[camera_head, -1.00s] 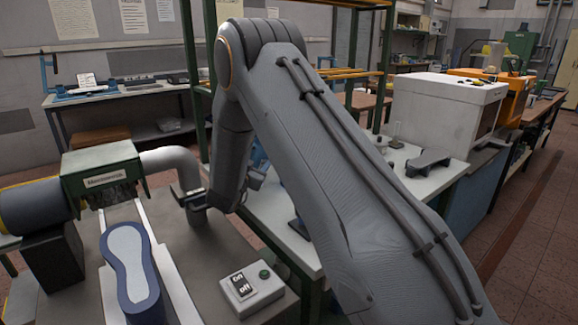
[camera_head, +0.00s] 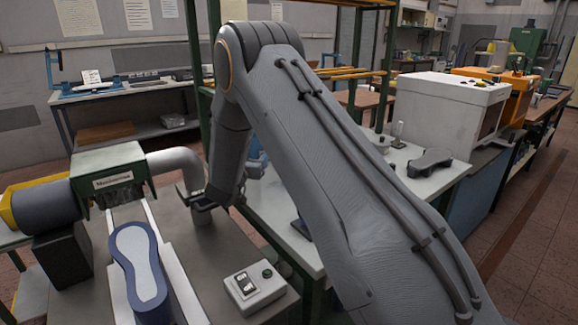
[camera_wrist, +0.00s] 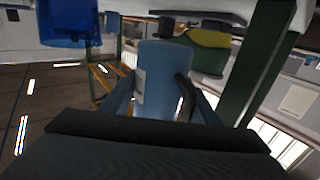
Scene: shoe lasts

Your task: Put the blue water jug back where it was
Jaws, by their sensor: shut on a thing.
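The blue water jug (camera_wrist: 160,70), with a dark handle and dark cap, fills the middle of the wrist view. My gripper (camera_wrist: 163,98) is shut on it, with a blue-grey finger on either side. In the head view my own arm hides most of the gripper and jug. A small patch of blue shows beside the arm there, and I cannot tell which part it is.
A machine bed bears a blue-rimmed shoe-shaped form (camera_head: 137,270) and an on/off switch box (camera_head: 254,290). A pale table (camera_head: 285,222) holds a dark shoe-shaped thing (camera_head: 429,162) near a white box machine (camera_head: 447,108). A blue container (camera_wrist: 68,22) hangs in the wrist view's top left.

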